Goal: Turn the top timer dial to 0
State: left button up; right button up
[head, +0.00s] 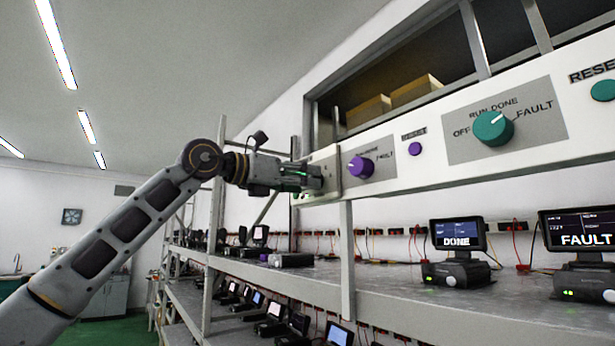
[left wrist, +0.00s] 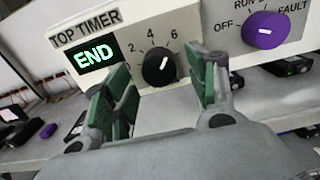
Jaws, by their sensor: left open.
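The top timer dial (left wrist: 158,69) is a round black knob with a white mark, below the printed numbers in the left wrist view. Its mark points up and slightly right, roughly toward the 6. The timer display (left wrist: 95,56) left of it reads END in green. My left gripper (left wrist: 160,76) is open, with one green-padded finger on each side of the dial. I cannot tell whether the pads touch it. In the head view my left gripper (head: 318,178) is at the left end of the white panel (head: 418,165) and hides the dial. My right gripper is not in view.
A purple selector knob (left wrist: 266,31) sits close right of the fingers. Further along the panel are a small purple button (head: 415,149), a teal knob (head: 493,128) and a teal reset button (head: 603,91). Below, a shelf (head: 390,283) carries devices with DONE and FAULT screens.

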pick_arm(q)
jog(key=shift+x, duration=0.9)
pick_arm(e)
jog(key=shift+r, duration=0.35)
pick_arm(q)
jog(key=c, duration=1)
jog(key=shift+c, duration=0.2)
